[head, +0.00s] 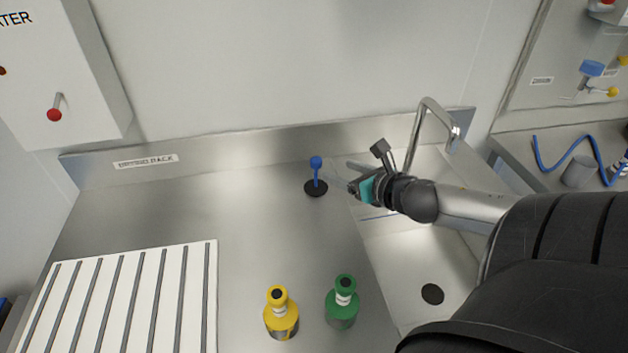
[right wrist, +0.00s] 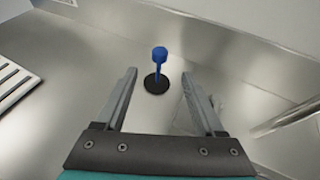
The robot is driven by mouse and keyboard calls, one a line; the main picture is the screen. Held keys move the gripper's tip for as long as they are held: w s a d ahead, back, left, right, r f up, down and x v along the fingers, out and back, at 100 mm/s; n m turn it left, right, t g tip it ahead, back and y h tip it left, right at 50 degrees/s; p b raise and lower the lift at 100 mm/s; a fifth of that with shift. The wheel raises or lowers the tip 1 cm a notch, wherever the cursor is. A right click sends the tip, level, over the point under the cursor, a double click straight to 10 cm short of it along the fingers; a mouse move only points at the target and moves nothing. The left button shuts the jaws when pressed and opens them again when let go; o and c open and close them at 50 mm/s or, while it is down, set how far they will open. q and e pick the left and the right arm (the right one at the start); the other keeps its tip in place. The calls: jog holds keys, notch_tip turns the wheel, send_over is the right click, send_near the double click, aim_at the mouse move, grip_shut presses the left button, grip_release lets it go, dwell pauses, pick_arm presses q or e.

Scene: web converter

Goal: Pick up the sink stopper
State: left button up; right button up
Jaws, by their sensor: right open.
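The sink stopper (head: 316,187) is a black disc with an upright blue stem and a round blue knob. It stands on the steel counter near the back wall, left of the sink. It also shows in the right wrist view (right wrist: 157,83), ahead of the fingers and roughly centred between them. My right gripper (head: 340,172) is open and empty, just right of the stopper in the head view, its fingers pointing towards it. In the right wrist view the fingertips (right wrist: 158,72) lie on either side of the stopper's line, with no contact visible. My left gripper is not in view.
The sink (head: 405,270) with a bent metal faucet (head: 432,115) lies to the right. A yellow bottle (head: 281,318) and a green bottle (head: 341,306) stand at the front. A white drying rack (head: 135,260) lies at left. Counter left of the stopper is clear.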

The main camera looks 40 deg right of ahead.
aim_at(320, 163)
jog(key=b+x, duration=0.1)
jog(key=x, duration=0.3)
jog(key=shift+w+d+b, duration=0.1)
jog(key=shift+b, duration=0.25)
jog(key=shift+b+x, duration=0.8)
jog(key=shift+x, duration=2)
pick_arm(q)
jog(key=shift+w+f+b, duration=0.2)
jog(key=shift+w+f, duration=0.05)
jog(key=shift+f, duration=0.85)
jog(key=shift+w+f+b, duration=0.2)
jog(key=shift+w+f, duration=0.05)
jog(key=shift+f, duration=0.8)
pick_arm(e)
jog(key=shift+x, duration=2.25)
jog(key=shift+f, duration=0.15)
grip_shut()
